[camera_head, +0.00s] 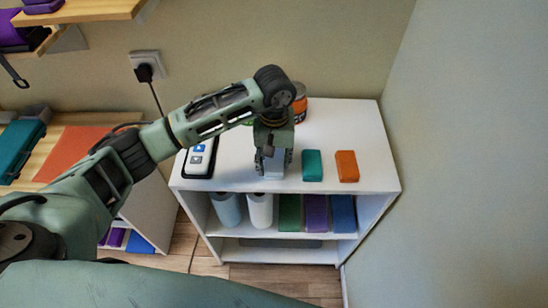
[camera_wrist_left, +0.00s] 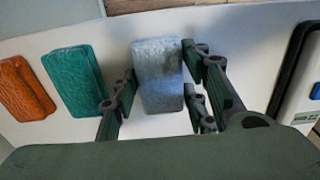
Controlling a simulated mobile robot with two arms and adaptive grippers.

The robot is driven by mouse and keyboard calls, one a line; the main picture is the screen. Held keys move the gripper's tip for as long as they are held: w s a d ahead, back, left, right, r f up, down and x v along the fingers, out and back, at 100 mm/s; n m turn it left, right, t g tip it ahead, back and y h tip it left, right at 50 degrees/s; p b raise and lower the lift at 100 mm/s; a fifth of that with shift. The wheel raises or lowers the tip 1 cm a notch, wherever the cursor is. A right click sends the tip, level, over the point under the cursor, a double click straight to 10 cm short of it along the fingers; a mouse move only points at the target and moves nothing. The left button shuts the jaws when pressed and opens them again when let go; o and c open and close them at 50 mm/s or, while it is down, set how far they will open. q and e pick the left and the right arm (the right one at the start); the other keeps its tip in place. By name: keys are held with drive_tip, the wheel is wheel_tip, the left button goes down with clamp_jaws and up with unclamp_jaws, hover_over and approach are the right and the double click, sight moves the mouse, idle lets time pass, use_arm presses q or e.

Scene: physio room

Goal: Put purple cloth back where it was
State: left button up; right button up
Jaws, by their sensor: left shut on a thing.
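A purple folded cloth (camera_head: 316,212) stands in the upper compartment of the white shelf unit (camera_head: 345,120), between a green folded cloth (camera_head: 290,212) and a blue one (camera_head: 342,213). My left gripper (camera_head: 273,172) is over the unit's top, pointing down. It is shut on a light grey block (camera_wrist_left: 158,75), which shows between the fingers in the left wrist view. I cannot tell whether the block touches the top. A teal block (camera_head: 312,165) and an orange block (camera_head: 346,166) lie to its right in the head view. My right gripper is not in view.
A dark-edged device (camera_head: 200,158) lies left of my gripper. An orange-brown jar (camera_head: 300,100) stands behind my arm. Two pale bottles (camera_head: 260,210) share the cloths' compartment. Walls close off the back and right.

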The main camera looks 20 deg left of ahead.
sight(274, 161)
use_arm(q)
drive_tip(key=o, duration=1)
drive_tip(key=shift+f, duration=0.1)
drive_tip(key=shift+r+p, duration=0.25)
drive_tip(key=shift+p, duration=0.05)
drive_tip(key=shift+r+b, duration=0.35)
drive_tip(key=shift+r, duration=0.05)
wheel_tip(274, 161, up, 11)
drive_tip(key=b, duration=0.3)
